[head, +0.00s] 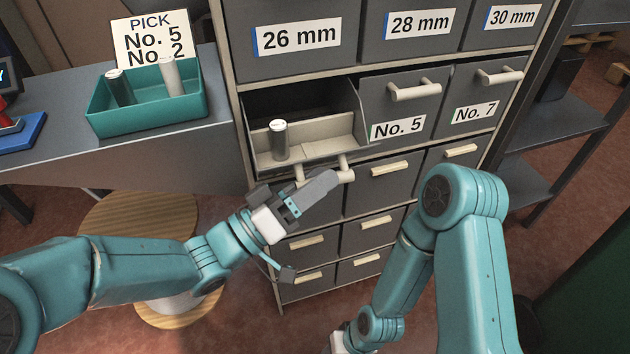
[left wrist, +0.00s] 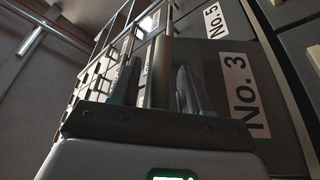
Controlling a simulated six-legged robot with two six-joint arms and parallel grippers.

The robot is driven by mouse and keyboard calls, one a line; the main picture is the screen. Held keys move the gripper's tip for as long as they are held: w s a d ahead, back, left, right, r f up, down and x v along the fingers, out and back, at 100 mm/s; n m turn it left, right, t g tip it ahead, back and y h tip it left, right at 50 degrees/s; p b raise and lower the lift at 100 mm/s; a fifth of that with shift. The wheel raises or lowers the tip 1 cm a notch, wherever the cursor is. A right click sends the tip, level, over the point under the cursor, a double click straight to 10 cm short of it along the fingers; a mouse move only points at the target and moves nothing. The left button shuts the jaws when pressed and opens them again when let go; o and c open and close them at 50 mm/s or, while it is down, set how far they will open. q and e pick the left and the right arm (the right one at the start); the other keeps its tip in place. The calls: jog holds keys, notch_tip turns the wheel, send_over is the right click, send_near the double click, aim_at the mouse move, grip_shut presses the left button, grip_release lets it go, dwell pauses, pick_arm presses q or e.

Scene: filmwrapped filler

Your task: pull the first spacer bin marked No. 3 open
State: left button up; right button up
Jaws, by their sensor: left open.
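The No. 3 bin (head: 318,150) is the leftmost of its row in the grey cabinet and stands pulled out, its inside showing. A grey cylindrical spacer (head: 279,140) stands upright in it. The bin's pale handle (head: 346,176) is partly covered by my left gripper (head: 318,188). In the left wrist view, the handle bar (left wrist: 162,70) runs between the two fingers of my open left gripper (left wrist: 157,88). The No. 3 label (left wrist: 244,95) is beside it, on the bin front. My right arm reaches down at the bottom; its fingers are out of frame.
Closed No. 5 (head: 398,127) and No. 7 (head: 475,113) bins sit right of the open bin. A teal tray (head: 146,119) with two cylinders and a PICK card (head: 151,38) stand on the left bench. A round wooden stool (head: 140,215) is below.

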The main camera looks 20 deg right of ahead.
pick_arm(q)
grip_shut()
jog(key=shift+w+r+n+p, duration=0.4)
jog(key=shift+r+n+p, duration=0.3)
jog(key=shift+p, duration=0.45)
jog(key=shift+f, duration=0.1)
grip_release()
jog(key=shift+a, duration=0.1)
jog(key=v, duration=1.6)
jog(key=shift+s, duration=0.2)
